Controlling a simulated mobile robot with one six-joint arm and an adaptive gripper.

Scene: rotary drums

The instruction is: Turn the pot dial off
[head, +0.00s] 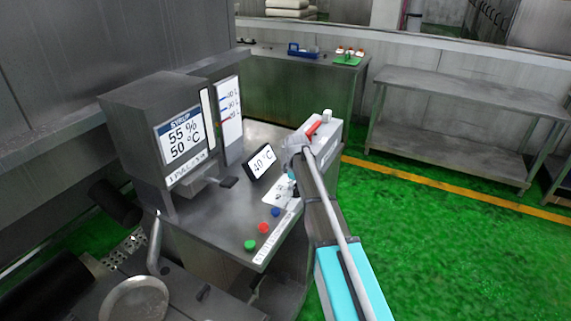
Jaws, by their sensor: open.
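My arm reaches up from the lower right. My gripper (292,184) is small, dark and partly hidden at its end, over the right side of the metal worktop. It is open, and no object shows between its fingers. A white plate with dark markings (277,195) lies on the worktop just left of the gripper. It may carry the pot dial, but the dial itself cannot be made out. I cannot tell whether the gripper touches the plate.
A tilted display (261,161) reads 40 °C. A syrup machine (172,135) stands left. Green (250,245), red (263,228) and blue (276,212) buttons line the worktop. A white box with a red lever (326,133) stands behind my arm.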

